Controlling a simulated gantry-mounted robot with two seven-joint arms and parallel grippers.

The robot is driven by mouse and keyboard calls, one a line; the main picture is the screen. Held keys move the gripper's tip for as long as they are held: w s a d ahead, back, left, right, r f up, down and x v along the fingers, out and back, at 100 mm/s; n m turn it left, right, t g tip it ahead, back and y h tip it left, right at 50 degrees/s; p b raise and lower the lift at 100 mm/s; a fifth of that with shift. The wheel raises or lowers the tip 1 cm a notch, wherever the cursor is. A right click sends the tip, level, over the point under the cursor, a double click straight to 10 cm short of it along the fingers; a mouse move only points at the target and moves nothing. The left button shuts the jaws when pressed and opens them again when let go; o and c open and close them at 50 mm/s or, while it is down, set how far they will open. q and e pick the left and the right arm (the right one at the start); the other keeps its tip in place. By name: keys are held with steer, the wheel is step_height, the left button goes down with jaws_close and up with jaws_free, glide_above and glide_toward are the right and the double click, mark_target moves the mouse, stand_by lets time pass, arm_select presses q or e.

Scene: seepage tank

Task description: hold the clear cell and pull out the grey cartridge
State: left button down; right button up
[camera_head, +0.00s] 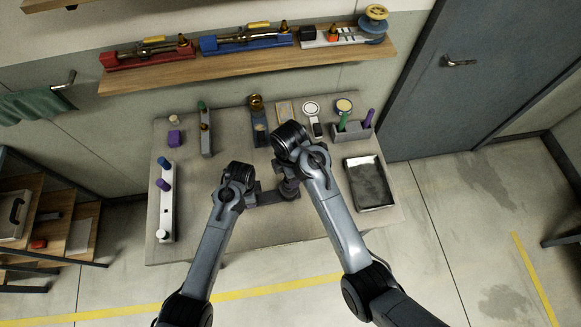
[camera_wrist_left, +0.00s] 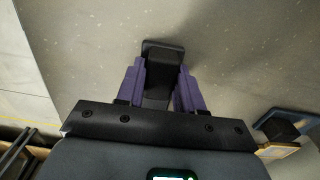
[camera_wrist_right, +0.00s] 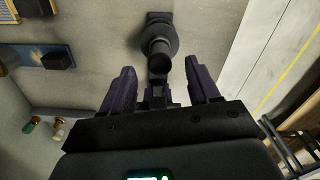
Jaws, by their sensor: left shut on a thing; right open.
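My left gripper (camera_head: 270,197) is low over the table's front middle. In the left wrist view its purple fingers are shut on a dark piece (camera_wrist_left: 163,52) with a wider far end. My right gripper (camera_head: 290,181) is above and just beyond it. In the right wrist view its fingers (camera_wrist_right: 159,68) are apart and empty. A dark upright cylinder with a round collar (camera_wrist_right: 160,42) stands just ahead, in line with the gap. It looks dark, so I cannot tell clear cell from grey cartridge. The arms hide most of it in the head view.
A shallow metal tray (camera_head: 391,190) lies at the table's right. A grey holder (camera_head: 358,133) with green and purple handles stands behind it. The table's front left is clear.

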steer(key=shift+f, duration=2.8)
jaws_close()
steer(key=shift+w+r, duration=0.1)
steer(key=shift+r, duration=0.15)
stand_by(0.4)
